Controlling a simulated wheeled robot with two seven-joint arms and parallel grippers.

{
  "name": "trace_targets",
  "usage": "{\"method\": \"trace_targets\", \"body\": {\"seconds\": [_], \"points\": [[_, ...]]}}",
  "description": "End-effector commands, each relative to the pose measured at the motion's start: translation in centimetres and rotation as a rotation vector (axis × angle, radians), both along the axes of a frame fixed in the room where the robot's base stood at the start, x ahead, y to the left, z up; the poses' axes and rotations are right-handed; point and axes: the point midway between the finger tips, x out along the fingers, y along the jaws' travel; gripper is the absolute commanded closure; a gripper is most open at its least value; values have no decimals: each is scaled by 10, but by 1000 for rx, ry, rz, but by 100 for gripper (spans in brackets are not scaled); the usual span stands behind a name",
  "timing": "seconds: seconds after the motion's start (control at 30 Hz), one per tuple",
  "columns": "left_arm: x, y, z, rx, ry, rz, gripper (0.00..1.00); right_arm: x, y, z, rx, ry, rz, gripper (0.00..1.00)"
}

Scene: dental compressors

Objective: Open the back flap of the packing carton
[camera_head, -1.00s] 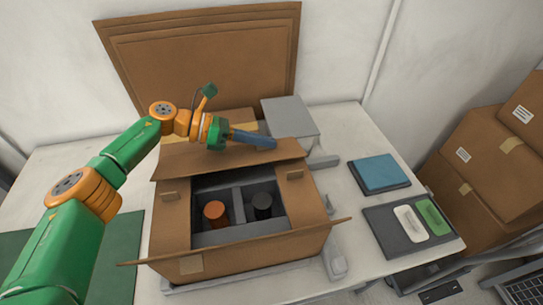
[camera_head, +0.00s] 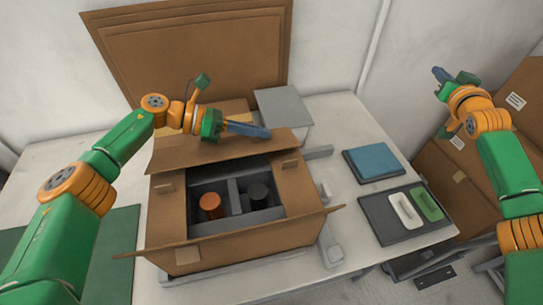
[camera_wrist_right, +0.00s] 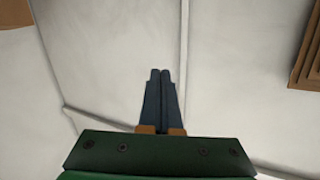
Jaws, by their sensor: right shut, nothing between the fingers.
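The packing carton (camera_head: 250,243) stands on the table. Its front flap (camera_head: 235,233) sticks outward. Its back flap (camera_head: 215,152) is a slanted brown panel at the rear of the opening; its exact angle is hard to tell. My left gripper (camera_head: 268,133) is at the back flap's far edge, its blue-grey fingers lying along it; contact and finger gap are unclear. An orange cylinder (camera_head: 211,203) and a dark one (camera_head: 257,193) sit inside the carton. My right gripper (camera_head: 440,73) is raised at the right, far from the carton. In the right wrist view its fingers (camera_wrist_right: 160,72) are together and empty.
A grey box (camera_head: 285,108) stands behind the carton. A blue pad (camera_head: 373,163) and a dark tray (camera_head: 385,225) with white and green pieces lie to the right. Brown cartons (camera_head: 440,185) stand beyond the table. Large cardboard panels (camera_head: 190,60) lean on the wall.

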Motion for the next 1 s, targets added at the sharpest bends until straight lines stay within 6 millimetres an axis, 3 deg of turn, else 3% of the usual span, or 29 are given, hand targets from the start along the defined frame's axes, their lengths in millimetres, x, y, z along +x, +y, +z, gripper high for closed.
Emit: {"method": "trace_targets", "body": {"seconds": [0.03,0.07,0.1,0.17,0.2,0.27,0.3,0.4,0.53,0.57,0.73,1.0], "points": [[0,-1,0,-3,0,-3,100,6,70,-4,-166,78,156,100],[0,-1,0,-3,0,-3,100,3,108,-5,-289,116,248,100],[0,-1,1,-3,0,-3,100,-6,159,-4,-468,152,377,100],[0,-1,1,-3,0,-3,100,-31,230,-4,-769,177,581,100],[0,-1,1,-2,0,-3,100,-56,274,-4,-1001,170,723,100],[0,-1,0,-2,0,-3,100,-103,329,-8,-1383,123,930,100],[0,-1,0,-2,0,-3,100,-136,353,-11,-1639,72,1048,100],[0,-1,0,-1,0,-3,100,-207,381,-19,-2236,-95,1251,100],[0,-1,0,-1,0,-3,100,-262,379,-24,-2811,-292,1340,100],[0,-1,0,-1,0,-3,100,-269,377,-24,2773,309,-1285,100],[-1,-1,0,-1,0,-3,100,-282,370,-28,2606,334,-1121,100],[0,-1,0,-1,0,-3,100,-245,381,-61,2605,325,-1124,100]]}}
